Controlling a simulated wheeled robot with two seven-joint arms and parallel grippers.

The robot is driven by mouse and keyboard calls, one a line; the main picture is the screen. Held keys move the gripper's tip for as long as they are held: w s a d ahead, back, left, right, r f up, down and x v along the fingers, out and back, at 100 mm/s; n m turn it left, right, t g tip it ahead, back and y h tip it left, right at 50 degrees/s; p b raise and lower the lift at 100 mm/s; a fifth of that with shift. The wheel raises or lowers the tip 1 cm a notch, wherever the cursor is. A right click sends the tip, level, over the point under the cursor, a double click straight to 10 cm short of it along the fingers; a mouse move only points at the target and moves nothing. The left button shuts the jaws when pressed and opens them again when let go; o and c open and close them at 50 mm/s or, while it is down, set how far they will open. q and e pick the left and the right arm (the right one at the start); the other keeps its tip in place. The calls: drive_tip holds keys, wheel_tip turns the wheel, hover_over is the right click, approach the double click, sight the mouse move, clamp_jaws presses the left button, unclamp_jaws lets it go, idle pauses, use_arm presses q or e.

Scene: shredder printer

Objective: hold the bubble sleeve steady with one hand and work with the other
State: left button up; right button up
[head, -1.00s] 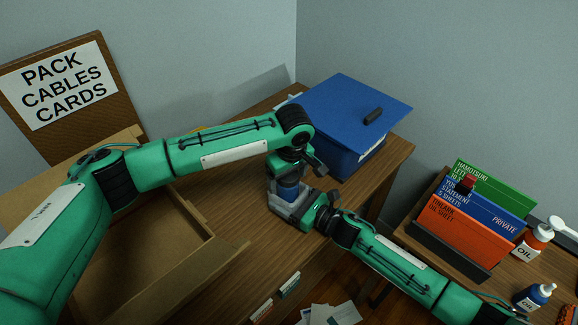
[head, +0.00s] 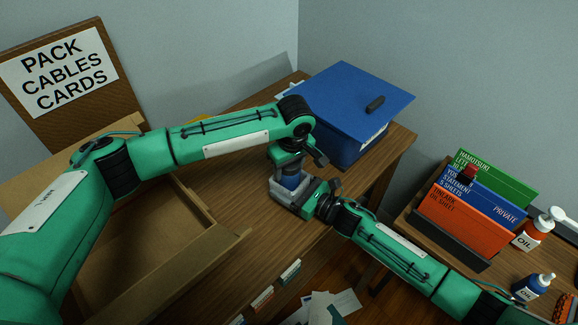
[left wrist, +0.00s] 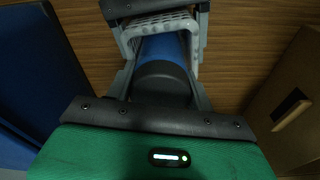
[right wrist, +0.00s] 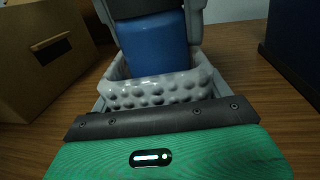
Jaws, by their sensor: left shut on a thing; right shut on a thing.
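The bubble sleeve (right wrist: 155,92) is pale grey with rounded bumps and an open top. In the right wrist view it sits between the fingers of my right gripper (head: 290,198), which is shut on it just above the table. A blue item (right wrist: 155,45) with a dark upper end stands upright, its lower part inside the sleeve. My left gripper (head: 291,172) is shut on the blue item from above. The left wrist view shows the blue item (left wrist: 164,47) and the sleeve's rim (left wrist: 133,35) around it. The blue item's bottom is hidden.
A blue lidded box (head: 345,105) stands behind my grippers. An open cardboard carton (head: 190,262) is at the left, below a "PACK CABLES CARDS" sign (head: 58,70). A side table at the right holds upright folders (head: 470,222) and oil bottles (head: 532,232).

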use_arm(q)
drive_tip(key=shift+r, duration=5.05)
use_arm(e)
drive_tip(key=o, duration=0.9)
drive_tip(key=shift+o, duration=0.2)
drive_tip(key=v, duration=1.2)
